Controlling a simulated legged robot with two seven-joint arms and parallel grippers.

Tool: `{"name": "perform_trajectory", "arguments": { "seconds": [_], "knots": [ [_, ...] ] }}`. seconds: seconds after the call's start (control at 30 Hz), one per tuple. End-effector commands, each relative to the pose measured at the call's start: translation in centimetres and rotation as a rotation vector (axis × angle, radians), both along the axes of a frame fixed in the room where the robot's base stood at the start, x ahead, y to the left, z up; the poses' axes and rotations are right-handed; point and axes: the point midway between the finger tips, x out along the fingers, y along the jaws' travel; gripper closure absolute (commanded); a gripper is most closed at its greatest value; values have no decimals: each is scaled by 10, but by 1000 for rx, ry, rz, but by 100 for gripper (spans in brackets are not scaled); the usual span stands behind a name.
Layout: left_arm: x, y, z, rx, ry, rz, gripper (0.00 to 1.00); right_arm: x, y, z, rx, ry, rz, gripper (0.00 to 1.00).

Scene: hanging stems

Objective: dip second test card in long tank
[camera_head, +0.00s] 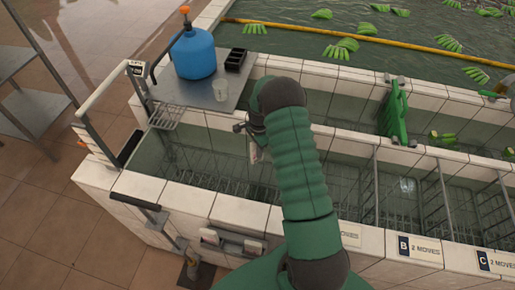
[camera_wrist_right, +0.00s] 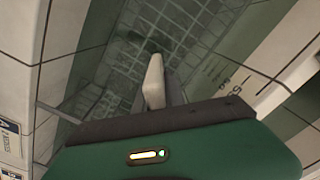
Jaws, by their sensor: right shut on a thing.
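My right gripper (camera_head: 250,133) hangs over the left part of the long tiled tank (camera_head: 185,200), which holds water and wire racks. It is shut on a small pale test card (camera_head: 254,153), which points down over the tank. The pale card (camera_wrist_right: 154,82) also shows upright in the right wrist view, above the dark gripper body, with submerged tiles behind it. I cannot tell whether its lower end touches the water. My green right arm hides the middle of the tank. My left gripper is out of view.
A metal shelf (camera_head: 224,94) behind the tank carries a blue sprayer (camera_head: 194,54), a black tray (camera_head: 236,60) and a clear cup (camera_head: 221,90). Metal dividers (camera_head: 443,200) cross the tank at right. Green bananas (camera_head: 341,47) float in the back pool.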

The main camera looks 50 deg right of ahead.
Motion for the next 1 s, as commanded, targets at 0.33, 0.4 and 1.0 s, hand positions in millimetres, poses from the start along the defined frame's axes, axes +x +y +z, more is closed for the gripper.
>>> {"name": "perform_trajectory", "arguments": {
  "seconds": [0.33, 0.4, 1.0],
  "knots": [
    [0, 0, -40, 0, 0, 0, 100, 0, 1, -56, 1, 0, 0, 100],
    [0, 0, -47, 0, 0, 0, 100, 0, 1, -66, -1, 0, 1, 100],
    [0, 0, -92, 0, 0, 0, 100, 0, 0, -132, 0, -1, 1, 100]
  ]
}}
